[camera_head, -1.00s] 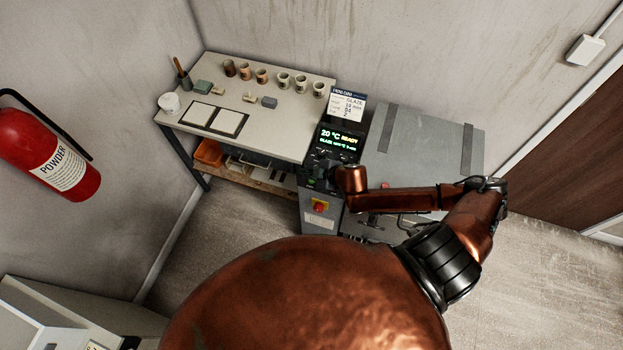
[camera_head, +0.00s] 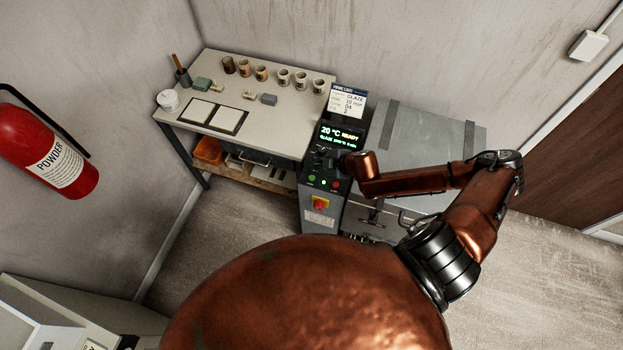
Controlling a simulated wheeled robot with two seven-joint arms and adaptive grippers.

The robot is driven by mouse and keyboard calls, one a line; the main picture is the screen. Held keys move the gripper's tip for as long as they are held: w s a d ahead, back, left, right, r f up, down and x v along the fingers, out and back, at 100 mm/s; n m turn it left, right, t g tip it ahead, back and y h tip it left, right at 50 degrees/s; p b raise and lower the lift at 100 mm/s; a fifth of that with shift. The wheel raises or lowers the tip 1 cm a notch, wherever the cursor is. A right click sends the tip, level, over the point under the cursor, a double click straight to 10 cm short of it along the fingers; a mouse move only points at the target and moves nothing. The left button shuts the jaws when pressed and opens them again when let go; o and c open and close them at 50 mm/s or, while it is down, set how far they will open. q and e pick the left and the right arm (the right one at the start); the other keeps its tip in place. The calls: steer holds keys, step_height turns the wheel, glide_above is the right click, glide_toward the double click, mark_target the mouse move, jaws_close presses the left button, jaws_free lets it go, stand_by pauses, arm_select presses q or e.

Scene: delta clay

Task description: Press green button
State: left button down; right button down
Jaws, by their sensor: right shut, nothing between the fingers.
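The green button (camera_head: 312,178) is small and sits at the left of a row on the kiln's control box (camera_head: 322,208). A red button (camera_head: 336,185) is at the right of the row. The lit display (camera_head: 339,136) above reads 20 °C READY. My right gripper (camera_head: 321,160) is dark, small and shut with nothing in it. It shows just above the button row, below the display, apart from the green button in the picture. Its height over the panel is hard to tell. My left gripper is out of view.
A red emergency knob (camera_head: 320,204) on a yellow plate is lower on the box. The grey kiln lid (camera_head: 420,140) lies to the right under my arm. A worktable (camera_head: 270,127) with cups and tiles stands left. A fire extinguisher (camera_head: 50,155) hangs at far left.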

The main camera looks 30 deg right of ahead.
steer(key=b, duration=0.6)
glide_above(313, 179)
step_height(313, 179, down, 6)
steer(key=shift+f, duration=0.15)
steer(key=shift+d+f, duration=0.1)
steer(key=shift+f, duration=0.45)
steer(key=shift+f, duration=0.1)
stand_by(0.4)
steer(key=shift+f, duration=0.3)
steer(key=shift+f, duration=0.5)
stand_by(0.6)
stand_by(0.4)
steer(key=shift+r+p, duration=0.9)
steer(key=shift+p, duration=0.1)
